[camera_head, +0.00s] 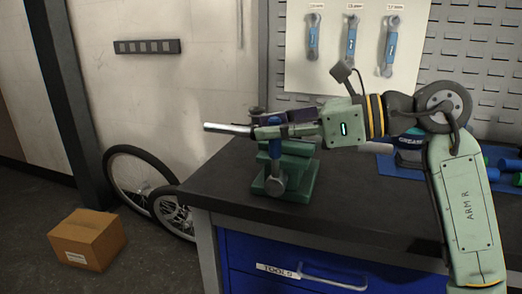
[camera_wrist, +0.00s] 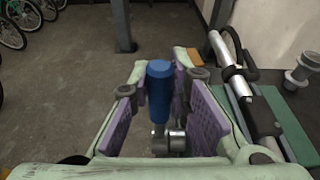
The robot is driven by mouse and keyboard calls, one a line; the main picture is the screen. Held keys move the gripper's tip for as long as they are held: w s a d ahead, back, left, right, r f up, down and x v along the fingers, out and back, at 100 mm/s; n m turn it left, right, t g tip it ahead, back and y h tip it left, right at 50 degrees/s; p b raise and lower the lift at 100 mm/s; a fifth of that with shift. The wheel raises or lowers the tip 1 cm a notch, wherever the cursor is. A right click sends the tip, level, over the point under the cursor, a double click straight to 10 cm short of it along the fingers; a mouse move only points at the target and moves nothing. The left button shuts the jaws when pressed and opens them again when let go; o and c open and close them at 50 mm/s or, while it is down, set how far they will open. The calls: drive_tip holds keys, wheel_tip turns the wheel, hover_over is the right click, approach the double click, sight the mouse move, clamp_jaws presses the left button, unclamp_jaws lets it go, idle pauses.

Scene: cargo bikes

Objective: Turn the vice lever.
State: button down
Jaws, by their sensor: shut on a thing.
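The green vice (camera_head: 300,180) stands at the left front corner of the dark workbench. Its lever has an upright blue handle (camera_head: 274,146) above a silver hub (camera_head: 276,185). My gripper (camera_head: 266,131) reaches in from the right and is shut on the lever's blue handle. In the wrist view the blue handle (camera_wrist: 159,92) stands between my purple finger pads, with a silver hub (camera_wrist: 170,140) below it. A silver tube (camera_head: 226,128) points left above the vice. The tube (camera_wrist: 228,55) also shows right of my fingers in the wrist view. My fingers partly hide the vice top.
The workbench top (camera_head: 350,215) is clear in front of my arm. A grease tub (camera_head: 410,145) and blue-handled tools lie behind it. Wrenches hang on a board (camera_head: 340,75). A cardboard box (camera_head: 87,240) and bike wheels (camera_head: 140,178) are on the floor at left.

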drive_tip(key=shift+s+d+f+t+y+b, duration=0.1)
drive_tip(key=shift+s+d+t+y+b, duration=0.05)
drive_tip(key=shift+d+y+b, duration=0.35)
drive_tip(key=shift+s+d+t+y+b, duration=0.15)
drive_tip(key=shift+d+y+b, duration=0.15)
drive_tip(key=shift+y+b, duration=0.25)
drive_tip(key=shift+d, duration=0.1)
drive_tip(key=c, duration=1.7)
unclamp_jaws()
drive_tip(key=shift+d, duration=0.15)
drive_tip(key=shift+o, duration=1.1)
drive_tip(key=v, duration=1.1)
drive_tip(key=shift+s+d, duration=0.25)
drive_tip(key=shift+d, duration=0.1)
drive_tip(key=shift+c, duration=0.5)
